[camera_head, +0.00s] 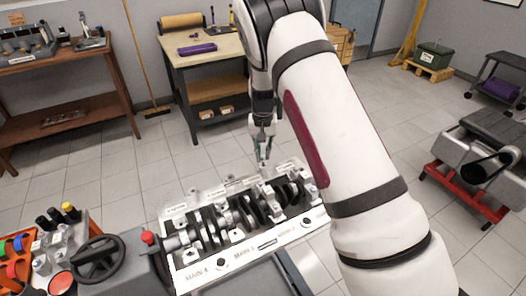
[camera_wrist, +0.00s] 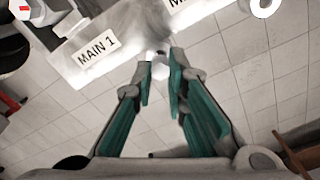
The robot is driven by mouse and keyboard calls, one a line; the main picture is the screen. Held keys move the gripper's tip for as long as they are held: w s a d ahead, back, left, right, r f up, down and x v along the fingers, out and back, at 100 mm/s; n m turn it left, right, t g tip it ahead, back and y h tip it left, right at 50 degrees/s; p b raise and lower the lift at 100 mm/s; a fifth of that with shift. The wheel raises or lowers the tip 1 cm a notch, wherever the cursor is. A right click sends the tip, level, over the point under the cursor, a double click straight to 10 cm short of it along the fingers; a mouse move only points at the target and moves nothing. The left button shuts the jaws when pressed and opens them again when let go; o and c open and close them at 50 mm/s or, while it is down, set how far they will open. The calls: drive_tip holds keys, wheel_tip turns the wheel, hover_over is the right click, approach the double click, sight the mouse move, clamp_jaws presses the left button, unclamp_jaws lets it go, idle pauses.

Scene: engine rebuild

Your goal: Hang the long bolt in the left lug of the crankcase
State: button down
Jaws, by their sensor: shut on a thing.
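The crankcase (camera_head: 215,264) is a pale engine block with a dark crankshaft in its open bays and "MAIN" labels along its edge. Its "MAIN 1" corner shows at the top of the wrist view (camera_wrist: 105,62). My gripper (camera_head: 264,160) points down above the far edge of the crankcase. In the wrist view its teal fingers (camera_wrist: 160,78) are closed in on a small pale piece, the long bolt (camera_wrist: 159,68). Only its end shows; the shank is hidden. I cannot clearly make out the left lug, nor whether the bolt touches the crankcase.
A steering-wheel-like handwheel (camera_head: 97,262) and a tray of coloured tools (camera_head: 22,258) stand at the left. A workbench (camera_head: 205,62) stands behind, with a brown shelf table (camera_head: 60,72) at back left. A red engine stand (camera_head: 455,188) is at right. The tiled floor between is clear.

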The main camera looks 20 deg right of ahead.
drive_tip(key=shift+f+b, duration=0.4)
drive_tip(key=shift+f, duration=0.9)
idle(0.6)
drive_tip(key=c, duration=1.8)
unclamp_jaws()
drive_tip(key=shift+r, duration=1.15)
drive_tip(key=shift+r, duration=0.35)
drive_tip(key=o, duration=0.5)
